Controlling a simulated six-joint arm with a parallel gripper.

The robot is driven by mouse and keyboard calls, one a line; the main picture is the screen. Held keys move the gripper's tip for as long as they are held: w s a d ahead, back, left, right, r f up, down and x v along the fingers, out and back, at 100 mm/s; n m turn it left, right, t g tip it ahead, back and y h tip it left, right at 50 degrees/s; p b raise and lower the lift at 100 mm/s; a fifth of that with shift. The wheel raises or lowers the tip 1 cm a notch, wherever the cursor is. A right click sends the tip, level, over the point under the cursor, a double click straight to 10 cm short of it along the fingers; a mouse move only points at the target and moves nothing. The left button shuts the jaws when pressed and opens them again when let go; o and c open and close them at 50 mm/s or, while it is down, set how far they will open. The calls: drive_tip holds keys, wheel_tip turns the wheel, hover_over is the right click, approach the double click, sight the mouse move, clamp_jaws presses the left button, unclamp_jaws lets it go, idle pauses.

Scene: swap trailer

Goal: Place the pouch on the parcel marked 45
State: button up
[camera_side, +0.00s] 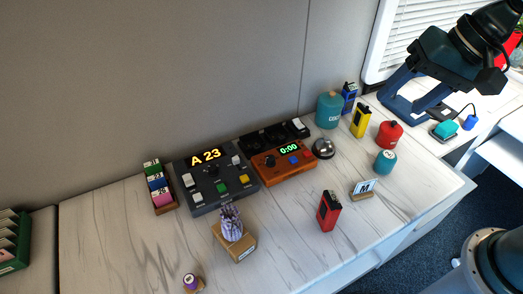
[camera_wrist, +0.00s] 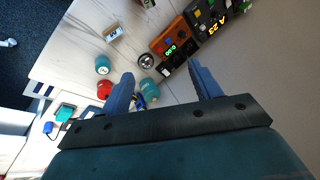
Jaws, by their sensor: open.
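A purple-and-white striped pouch-like thing (camera_side: 231,222) stands upright in the side view, on or just behind a small brown box (camera_side: 240,251); I cannot tell which. I cannot read a 45 on this box or on any other thing. My gripper (camera_side: 405,108) is at the upper right of the side view, far from both. In the wrist view my gripper (camera_wrist: 160,72) has its two blue fingers wide apart with nothing held between them. The striped thing is not clear in the wrist view.
A grey panel (camera_side: 211,175) showing A 23 and an orange timer (camera_side: 285,162) stand along the wall. A rack of numbered blocks (camera_side: 157,186) is left. Red (camera_side: 328,211), yellow (camera_side: 361,120) and teal (camera_side: 329,109) items stand to the right. The front-middle bench is mostly clear.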

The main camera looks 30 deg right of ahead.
drive_tip(key=s+d+r+n+t+h, duration=0.1)
drive_tip(key=s+d+n+h, duration=0.1)
drive_tip(key=s+d+n, duration=0.3)
drive_tip(key=shift+s+d, duration=1.9)
drive_tip(key=shift+s, duration=1.25)
